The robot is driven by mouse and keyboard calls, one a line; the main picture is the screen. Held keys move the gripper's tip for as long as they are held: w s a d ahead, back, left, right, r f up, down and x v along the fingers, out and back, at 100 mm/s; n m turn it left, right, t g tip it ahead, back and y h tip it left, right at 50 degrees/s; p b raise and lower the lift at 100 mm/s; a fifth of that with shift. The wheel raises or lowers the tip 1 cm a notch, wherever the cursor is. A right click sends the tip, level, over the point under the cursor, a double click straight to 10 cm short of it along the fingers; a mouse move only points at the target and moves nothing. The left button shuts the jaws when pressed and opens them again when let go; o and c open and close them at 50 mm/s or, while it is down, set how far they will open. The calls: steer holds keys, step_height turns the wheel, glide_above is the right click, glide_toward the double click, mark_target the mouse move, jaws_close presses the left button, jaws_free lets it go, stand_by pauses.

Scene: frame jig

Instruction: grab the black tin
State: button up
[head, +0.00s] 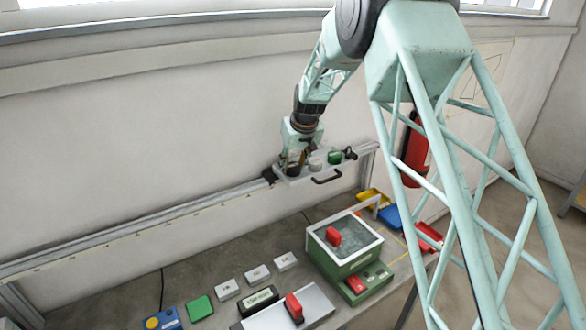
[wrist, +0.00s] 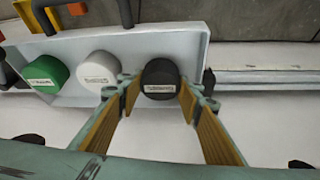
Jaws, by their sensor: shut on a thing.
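The black tin (wrist: 160,76) has a small pale label and stands at one end of a pale tray (wrist: 190,45). My gripper (wrist: 159,92) has its two yellow-padded fingers on either side of the black tin and is shut on it. In the head view, my gripper (head: 294,163) is over the left end of the tray (head: 308,175), and the tin there is mostly hidden by the fingers. The tin appears to be still at tray level.
A white tin (wrist: 99,71) stands beside the black one, with a green tin (wrist: 46,74) beyond it. The tray has a black handle (head: 326,177) and sits at the wall rail (head: 150,229). Below, the bench holds a green box (head: 340,258) and several small blocks.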

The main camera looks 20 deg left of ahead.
mark_target(291, 163)
steer(key=shift+r, duration=0.1)
steer(key=shift+w+r+b, duration=0.1)
steer(key=shift+r+b, duration=0.3)
steer(key=shift+r, duration=1.1)
steer(key=shift+s+r, duration=0.15)
steer(key=shift+s, duration=0.05)
steer(key=s+d+r+b, duration=0.1)
steer(key=s+d+b, duration=0.1)
steer(key=s, duration=1.3)
steer(key=shift+s+r+b, duration=0.25)
steer(key=shift+s+b, duration=0.05)
steer(key=shift+b, duration=0.2)
